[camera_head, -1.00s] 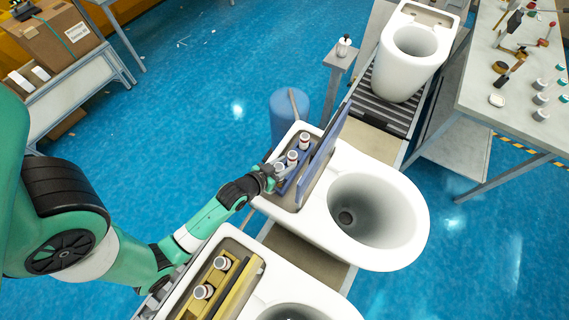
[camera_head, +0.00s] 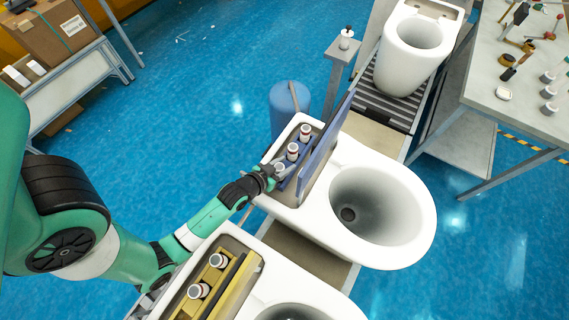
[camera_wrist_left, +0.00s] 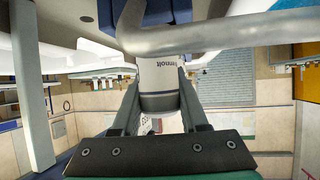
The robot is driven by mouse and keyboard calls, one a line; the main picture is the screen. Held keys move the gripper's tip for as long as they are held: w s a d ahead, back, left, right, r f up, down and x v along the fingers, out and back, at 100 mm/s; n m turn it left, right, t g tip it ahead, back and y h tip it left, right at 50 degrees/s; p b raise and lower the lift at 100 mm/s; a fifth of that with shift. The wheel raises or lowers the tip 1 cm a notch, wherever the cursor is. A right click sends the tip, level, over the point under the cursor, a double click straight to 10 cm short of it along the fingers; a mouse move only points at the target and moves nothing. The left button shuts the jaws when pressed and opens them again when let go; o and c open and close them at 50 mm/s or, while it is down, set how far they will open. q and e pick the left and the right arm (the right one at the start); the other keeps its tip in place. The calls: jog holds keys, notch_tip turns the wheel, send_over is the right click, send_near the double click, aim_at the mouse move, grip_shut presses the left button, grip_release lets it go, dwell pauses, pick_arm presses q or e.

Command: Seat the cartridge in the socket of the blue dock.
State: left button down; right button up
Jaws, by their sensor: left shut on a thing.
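My left gripper (camera_head: 270,171) is shut on a white cartridge (camera_head: 279,168) at the near end of the blue dock (camera_head: 287,182). In the left wrist view the cartridge (camera_wrist_left: 160,77), with dark lettering, stands between the two fingers. The dock sits in the open tank of the middle toilet. Two more white cartridges with dark and reddish bands stand in it, one in the middle (camera_head: 292,151) and one at the far end (camera_head: 305,132). The held cartridge's lower end and its socket are hidden, so I cannot tell how deep it sits. My right gripper is out of view.
A raised blue panel (camera_head: 327,148) stands along the dock's right side. The nearer toilet holds a yellow dock (camera_head: 232,290) with two cartridges. Another toilet (camera_head: 412,50) is farther along the conveyor. A small stand (camera_head: 341,50) and a blue bin (camera_head: 290,108) are behind.

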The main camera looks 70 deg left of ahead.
pick_arm(q)
jog(key=shift+f, duration=0.3)
jog(key=shift+c, duration=1.8)
grip_release()
